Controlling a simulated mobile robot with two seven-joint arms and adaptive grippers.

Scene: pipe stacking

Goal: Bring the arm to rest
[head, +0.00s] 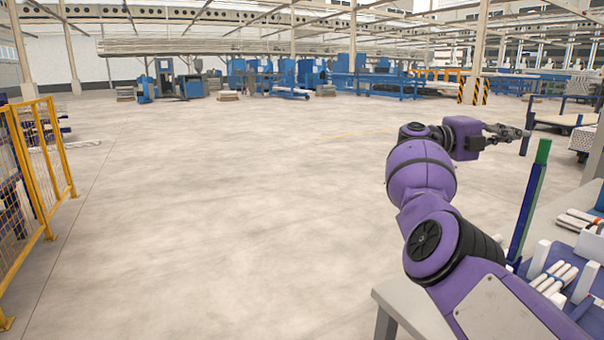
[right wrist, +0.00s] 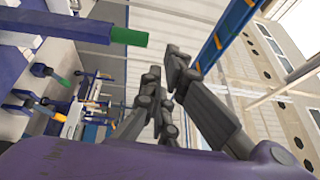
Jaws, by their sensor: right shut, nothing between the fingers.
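My right arm comes in from the lower right of the head view, and its gripper (head: 508,132) is held out above the floor beyond the table. Its fingers are closed together and empty; they also show in the right wrist view (right wrist: 166,74). An upright blue post with a green top (head: 528,200) stands at the table, just nearer than the gripper. In the right wrist view this post lies sideways, its green end (right wrist: 129,37) to the left of the fingers and apart from them. My left gripper is out of view.
The grey table (head: 400,310) at the lower right carries blue trays with white and red-tipped pipes (head: 553,277). A yellow mesh fence (head: 38,165) stands at the left. The concrete floor (head: 230,200) between them is clear. Blue machines stand far back.

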